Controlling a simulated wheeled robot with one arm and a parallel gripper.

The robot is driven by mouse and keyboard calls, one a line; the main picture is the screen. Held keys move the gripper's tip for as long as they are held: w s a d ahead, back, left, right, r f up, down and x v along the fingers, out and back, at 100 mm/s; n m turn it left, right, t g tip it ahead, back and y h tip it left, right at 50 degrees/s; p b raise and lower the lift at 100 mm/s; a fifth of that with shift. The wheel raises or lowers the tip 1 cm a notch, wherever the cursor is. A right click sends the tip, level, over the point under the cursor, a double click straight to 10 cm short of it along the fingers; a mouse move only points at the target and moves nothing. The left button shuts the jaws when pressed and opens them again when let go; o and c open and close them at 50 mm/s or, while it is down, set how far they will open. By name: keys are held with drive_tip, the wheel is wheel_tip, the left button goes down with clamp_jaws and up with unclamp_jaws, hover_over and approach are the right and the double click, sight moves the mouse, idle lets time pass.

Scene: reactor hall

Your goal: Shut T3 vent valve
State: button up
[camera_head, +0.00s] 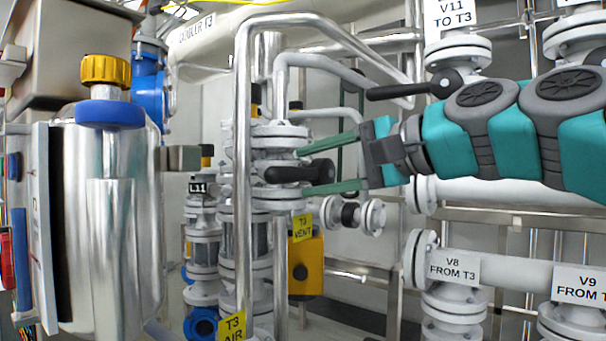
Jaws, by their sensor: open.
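The yellow T3 VENT tag (302,228) hangs in the middle of the view, below a valve with a black lever handle (290,174). The handle lies roughly level, its rounded end pointing right. My gripper (303,172) comes in from the right with its green fingers open. One finger is above the handle and the other below it in the picture. The handle's end shows between them; I cannot tell whether the fingers touch it or how their depths compare. The valve body (277,137) is white and flanged.
A bent metal pipe (243,190) runs just left of the handle. A shiny tank (105,220) fills the left. Another black lever (410,90) sits above my gripper, by the V11 sign (453,13). White pipework marked V8 (453,267) lies lower right.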

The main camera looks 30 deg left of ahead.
drive_tip(key=shift+v, duration=2.35)
